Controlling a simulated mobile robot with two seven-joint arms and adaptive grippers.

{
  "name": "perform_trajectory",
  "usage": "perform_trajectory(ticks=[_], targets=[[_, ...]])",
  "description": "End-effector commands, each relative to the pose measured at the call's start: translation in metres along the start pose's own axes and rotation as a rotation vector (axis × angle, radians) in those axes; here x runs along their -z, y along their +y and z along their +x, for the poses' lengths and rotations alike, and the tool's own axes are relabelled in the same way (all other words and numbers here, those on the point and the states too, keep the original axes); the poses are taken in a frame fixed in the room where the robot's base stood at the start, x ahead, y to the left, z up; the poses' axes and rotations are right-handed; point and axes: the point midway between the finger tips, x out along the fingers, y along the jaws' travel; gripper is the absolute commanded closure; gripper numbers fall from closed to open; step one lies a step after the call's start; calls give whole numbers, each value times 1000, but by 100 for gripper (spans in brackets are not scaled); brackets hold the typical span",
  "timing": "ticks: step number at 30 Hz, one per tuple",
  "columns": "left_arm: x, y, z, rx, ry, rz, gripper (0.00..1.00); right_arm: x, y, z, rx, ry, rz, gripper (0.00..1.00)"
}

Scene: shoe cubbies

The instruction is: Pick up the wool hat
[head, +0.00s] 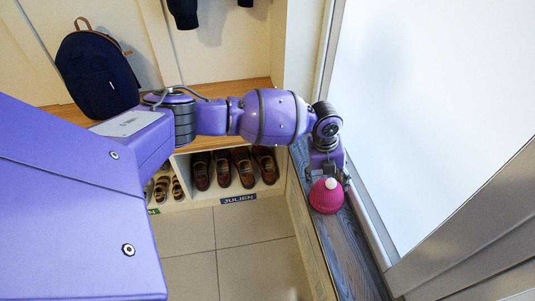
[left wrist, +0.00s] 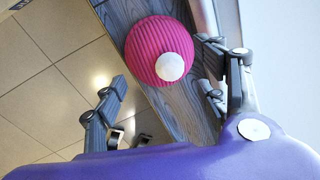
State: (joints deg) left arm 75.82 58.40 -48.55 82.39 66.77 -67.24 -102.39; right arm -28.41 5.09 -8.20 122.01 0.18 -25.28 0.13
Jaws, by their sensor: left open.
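The wool hat (head: 326,196) is pink and ribbed with a white pompom. It sits on a narrow grey wood ledge (head: 345,250) beside the window. It also shows in the left wrist view (left wrist: 160,50), near the top middle. My left gripper (head: 327,177) is open, right at the hat in the head view. In the left wrist view the fingers (left wrist: 160,98) are spread, one on each side, with the hat beyond and between them. I cannot tell whether a finger touches it. My right gripper is not in view.
A wooden bench (head: 225,91) with shoe cubbies below holds several brown shoes (head: 232,168). A dark blue backpack (head: 97,72) stands on the bench. A frosted window (head: 430,90) and its frame border the ledge on the right. The tiled floor (head: 240,228) is clear.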

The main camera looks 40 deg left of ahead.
Motion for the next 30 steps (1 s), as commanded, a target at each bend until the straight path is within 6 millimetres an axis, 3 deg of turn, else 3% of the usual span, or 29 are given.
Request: perform_trajectory(ticks=[5, 12, 26, 30], targets=[[-1, -1, 28, 2, 0, 2, 34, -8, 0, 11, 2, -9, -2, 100], [-2, -2, 28, 3, -2, 1, 34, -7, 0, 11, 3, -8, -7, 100], [-1, -1, 29, 1, -1, 1, 93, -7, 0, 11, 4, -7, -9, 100], [-1, 0, 29, 0, 0, 0, 96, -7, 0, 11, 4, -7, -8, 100]])
